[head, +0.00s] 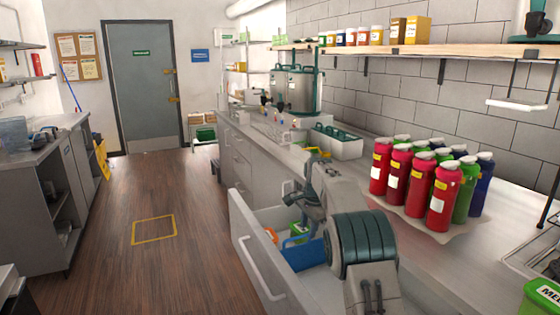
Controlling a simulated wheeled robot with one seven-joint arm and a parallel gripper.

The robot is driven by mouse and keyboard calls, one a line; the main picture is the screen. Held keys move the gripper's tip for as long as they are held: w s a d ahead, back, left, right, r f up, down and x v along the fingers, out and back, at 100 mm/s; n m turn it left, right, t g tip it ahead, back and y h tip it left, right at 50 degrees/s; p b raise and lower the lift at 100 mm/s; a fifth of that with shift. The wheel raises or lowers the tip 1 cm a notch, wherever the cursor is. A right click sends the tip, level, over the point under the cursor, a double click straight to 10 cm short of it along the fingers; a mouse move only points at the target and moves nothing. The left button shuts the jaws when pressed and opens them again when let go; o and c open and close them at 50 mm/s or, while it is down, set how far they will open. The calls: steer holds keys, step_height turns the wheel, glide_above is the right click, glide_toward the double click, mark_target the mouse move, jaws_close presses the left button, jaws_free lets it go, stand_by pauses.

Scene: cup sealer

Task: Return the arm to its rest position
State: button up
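My arm rises from the bottom of the head view, to the right of the middle, and bends over the open drawer (262,262) and the counter's front edge. My gripper (296,197) seems to be the small dark end on the left of the arm, above the drawer. It is small and partly covered by my own arm links. I cannot tell whether its fingers are open or shut, or whether anything is between them.
The pulled-out drawer holds a blue item (307,254) and a green item (298,231). Red, green and blue bottles (441,197) stand close on the counter's right. Large urns (295,90) stand further back. The wooden floor (185,200) on the left is clear.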

steer(key=s+d+r+n, duration=0.25)
steer(key=s+r, duration=0.25)
steer(key=s, duration=0.6)
steer(key=s+d+r+n, duration=0.2)
steer(key=s+r+n, duration=0.2)
steer(key=s, duration=0.8)
steer(key=s+f+n, duration=0.2)
steer(key=s+f, duration=0.1)
steer(key=s, duration=0.8)
steer(key=s+d+f+n+h, duration=0.1)
steer(key=s+f+n, duration=0.2)
steer(key=s, duration=0.8)
steer(key=shift+d+f+t, duration=0.15)
steer(key=shift+d+t, duration=0.1)
steer(key=shift+t, duration=0.05)
